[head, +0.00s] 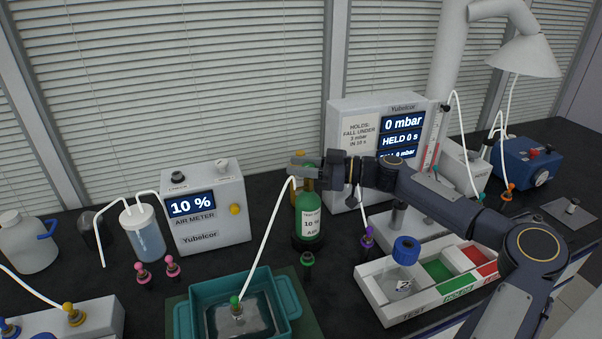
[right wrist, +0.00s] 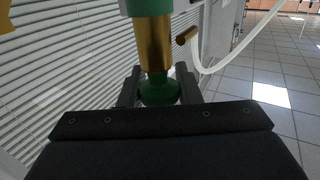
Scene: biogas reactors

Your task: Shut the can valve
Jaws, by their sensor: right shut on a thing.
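The green can (head: 308,213), labelled as 10 % air, stands upright on the dark bench behind the teal tray. Its valve is at the top, largely covered by my right gripper (head: 300,168) in the head view. In the right wrist view the valve shows as a brass body (right wrist: 152,45) with a green knob (right wrist: 159,92). My right gripper's fingers (right wrist: 160,90) are on both sides of this knob and shut on it. A white hose (right wrist: 215,62) leaves the brass side outlet. How far the valve is turned cannot be told. My left gripper is not in view.
The air meter (head: 205,213) reads 10 % left of the can. The pressure box (head: 362,115) reads 0 mbar behind my right arm. A teal tray (head: 188,322) holds a dark plate with a green hose fitting. A white sorting tray (head: 371,300) with a blue-capped jar lies at right.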

